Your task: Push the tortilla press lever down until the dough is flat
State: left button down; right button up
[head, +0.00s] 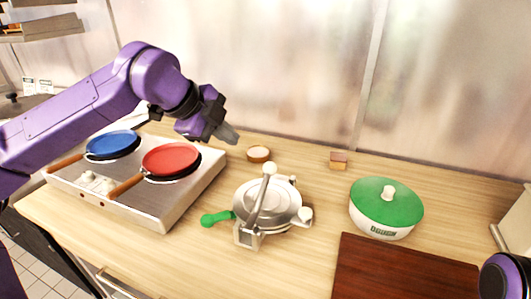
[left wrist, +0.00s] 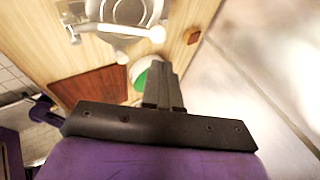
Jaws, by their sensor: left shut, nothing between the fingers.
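The silver tortilla press (head: 284,207) stands on the wooden counter, right of the stove. Its round top plate looks closed, and I see no dough. Its lever (head: 259,204) slants upward to a pale knob (head: 269,169). My left gripper (head: 229,134) is shut and empty, above and to the left of the press, apart from the lever. In the left wrist view the press (left wrist: 122,14) shows at the top, beyond the shut fingers (left wrist: 160,78). My right gripper is not seen.
A griddle stove (head: 178,203) with a red pan (head: 171,158) and a blue pan (head: 112,143) stands left. A green-lidded white pot (head: 386,205) and a dark red board (head: 395,272) are right.

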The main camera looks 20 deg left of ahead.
pick_arm(q)
jog(key=p, duration=0.4)
send_near(266, 167)
jog(key=x, duration=0.5)
jog(key=shift+w, duration=0.2)
jog(key=shift+w+d+f, duration=0.1)
jog(key=shift+d+f, duration=0.05)
jog(key=shift+f, duration=0.1)
jog(key=shift+w+d+f, duration=0.15)
jog(key=shift+w+f, duration=0.1)
jog(key=shift+f, duration=0.2)
jog(key=shift+w, duration=0.1)
jog(key=shift+f, duration=0.15)
